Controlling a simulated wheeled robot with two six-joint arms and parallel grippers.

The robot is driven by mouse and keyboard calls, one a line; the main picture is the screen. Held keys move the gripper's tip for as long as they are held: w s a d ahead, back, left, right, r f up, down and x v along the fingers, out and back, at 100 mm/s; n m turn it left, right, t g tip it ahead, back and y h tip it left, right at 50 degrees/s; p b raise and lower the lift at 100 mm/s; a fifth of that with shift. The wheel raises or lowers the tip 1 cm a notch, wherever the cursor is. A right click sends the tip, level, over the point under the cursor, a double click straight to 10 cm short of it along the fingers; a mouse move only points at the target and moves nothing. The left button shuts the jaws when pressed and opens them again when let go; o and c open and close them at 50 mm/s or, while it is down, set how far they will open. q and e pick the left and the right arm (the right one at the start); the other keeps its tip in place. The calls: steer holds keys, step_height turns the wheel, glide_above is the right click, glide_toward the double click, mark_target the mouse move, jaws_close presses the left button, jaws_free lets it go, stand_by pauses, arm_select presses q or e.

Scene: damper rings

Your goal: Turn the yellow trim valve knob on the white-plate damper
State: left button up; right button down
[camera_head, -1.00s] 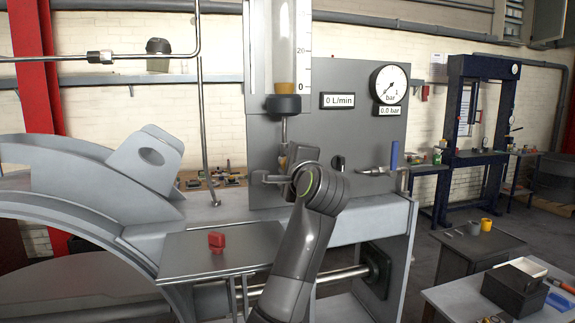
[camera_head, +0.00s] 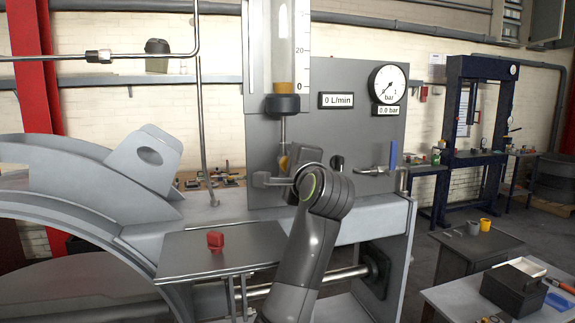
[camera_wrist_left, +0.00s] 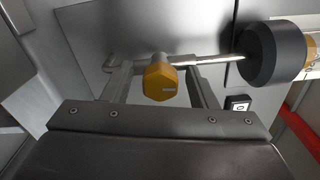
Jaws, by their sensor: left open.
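The yellow knob (camera_wrist_left: 160,82) is a faceted cap on a thin metal stem in the left wrist view. It sits between the two fingers of my left gripper (camera_wrist_left: 160,72), which is open, with gaps showing on both sides of the knob. In the head view my left gripper (camera_head: 274,172) is in front of the grey panel (camera_head: 350,130), below the clear flow tube (camera_head: 284,40). Only a little of the yellow knob (camera_head: 284,162) shows there behind the gripper. My right gripper is out of view.
A pressure gauge (camera_head: 388,84), a flow display (camera_head: 338,100) reading 0 L/min and a blue-handled valve (camera_head: 392,155) are on the panel to the right. A dark collar (camera_wrist_left: 272,53) is close to the right finger. A red block (camera_head: 215,240) lies on the metal shelf (camera_head: 185,262).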

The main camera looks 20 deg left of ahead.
arm_select(q)
steer(key=shift+s+d, duration=0.15)
steer(key=b+v, duration=0.1)
steer(key=v, duration=0.5)
steer(key=shift+b, duration=0.3)
stand_by(0.4)
